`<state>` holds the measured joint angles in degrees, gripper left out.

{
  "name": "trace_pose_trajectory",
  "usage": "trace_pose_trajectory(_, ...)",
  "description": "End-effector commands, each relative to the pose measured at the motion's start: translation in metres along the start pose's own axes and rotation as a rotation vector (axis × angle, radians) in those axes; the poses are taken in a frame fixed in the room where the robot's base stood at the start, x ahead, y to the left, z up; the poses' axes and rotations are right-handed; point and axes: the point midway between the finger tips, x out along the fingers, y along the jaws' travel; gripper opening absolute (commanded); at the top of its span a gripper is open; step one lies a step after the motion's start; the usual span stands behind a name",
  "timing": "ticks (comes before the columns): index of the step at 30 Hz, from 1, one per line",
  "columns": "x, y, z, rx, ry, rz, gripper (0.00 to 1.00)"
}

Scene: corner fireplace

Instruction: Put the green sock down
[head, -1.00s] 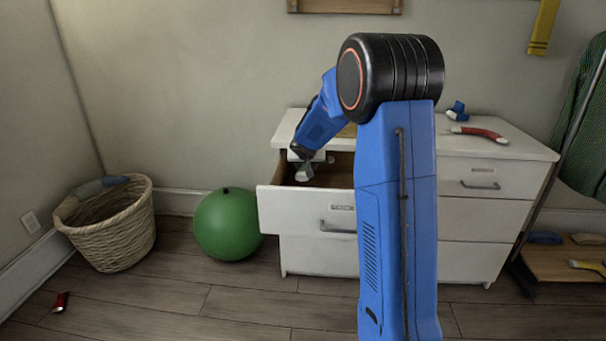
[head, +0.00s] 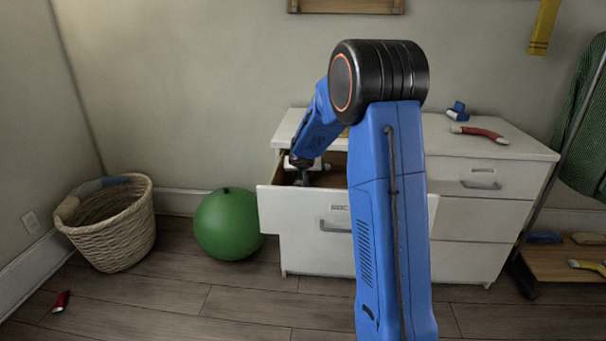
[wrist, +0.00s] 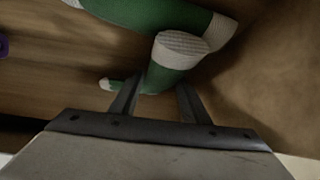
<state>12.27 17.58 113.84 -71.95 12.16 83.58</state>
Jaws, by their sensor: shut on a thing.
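My gripper (wrist: 158,88) is shut on a green sock (wrist: 158,76) with a pale ribbed cuff and a pale toe, low inside the open top-left drawer. A second green sock (wrist: 150,12) with pale ends lies on the wooden drawer floor (wrist: 50,65), just beyond the held one. I cannot tell if the two socks touch. In the head view my gripper (head: 303,178) reaches down behind the drawer front (head: 300,211), and the socks cannot be made out there.
A purple thing (wrist: 3,45) shows at the wrist view's left edge. The white dresser (head: 465,228) carries a red curved thing (head: 480,133) and a blue item (head: 456,111). A green ball (head: 227,225) and a wicker basket (head: 112,232) stand left on the floor.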

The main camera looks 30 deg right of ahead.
Motion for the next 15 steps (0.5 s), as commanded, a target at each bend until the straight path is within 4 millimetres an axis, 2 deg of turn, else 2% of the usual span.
trace_pose_trajectory(4, 0.0029, 0.0001, 0.0031, -0.001, -0.001, 0.0, 0.18)
trace_pose_trajectory(5, 0.0025, 0.0001, 0.0027, -0.001, 0.0, 0.0, 0.49)
trace_pose_trajectory(6, 0.0025, 0.0001, 0.0026, 0.0, 0.0, 0.0, 0.59)
trace_pose_trajectory(7, 0.0024, 0.0001, 0.0026, 0.0, 0.0, 0.0, 0.62)
trace_pose_trajectory(15, 0.0022, 0.0001, 0.0023, 0.0, 0.0, 0.0, 0.62)
